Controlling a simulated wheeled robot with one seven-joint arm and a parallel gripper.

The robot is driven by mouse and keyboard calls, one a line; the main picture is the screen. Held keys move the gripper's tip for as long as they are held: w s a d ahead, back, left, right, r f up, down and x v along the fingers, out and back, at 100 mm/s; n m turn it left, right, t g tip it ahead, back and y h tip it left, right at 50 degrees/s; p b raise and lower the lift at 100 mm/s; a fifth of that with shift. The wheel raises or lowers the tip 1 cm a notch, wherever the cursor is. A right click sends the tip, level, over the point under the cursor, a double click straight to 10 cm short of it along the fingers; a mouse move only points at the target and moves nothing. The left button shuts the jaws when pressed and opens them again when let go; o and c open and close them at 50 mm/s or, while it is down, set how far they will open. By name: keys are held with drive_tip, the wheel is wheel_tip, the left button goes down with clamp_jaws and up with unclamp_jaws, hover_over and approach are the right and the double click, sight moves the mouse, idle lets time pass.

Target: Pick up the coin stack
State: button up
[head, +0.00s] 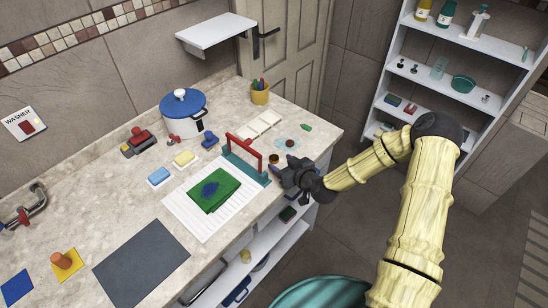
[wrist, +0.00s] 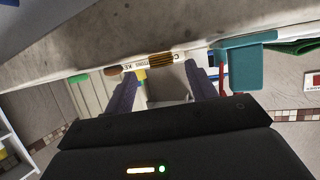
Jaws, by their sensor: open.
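The coin stack (head: 273,159) is a small gold-brown stack on the counter near its right edge, just beside my gripper (head: 283,173) in the head view. In the wrist view the coin stack (wrist: 160,60) shows as a ridged brown cylinder beyond the tips of my gripper (wrist: 164,70), roughly between the two dark fingers. The fingers are apart with nothing held. I cannot tell whether a finger touches the stack.
A red-and-teal frame (head: 245,156) stands close left of my gripper. A pale dish (head: 287,143) with a brown item lies just behind the stack. A green cloth (head: 214,190) and a blue-lidded pot (head: 184,112) are farther left. Open floor lies right of the counter.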

sight(275, 158)
drive_tip(key=x, duration=0.3)
drive_tip(key=shift+w+a+r+p, duration=0.15)
drive_tip(key=shift+a+p, duration=0.1)
drive_tip(key=shift+p, duration=0.15)
drive_tip(key=shift+c, duration=0.5)
drive_tip(key=c, duration=1)
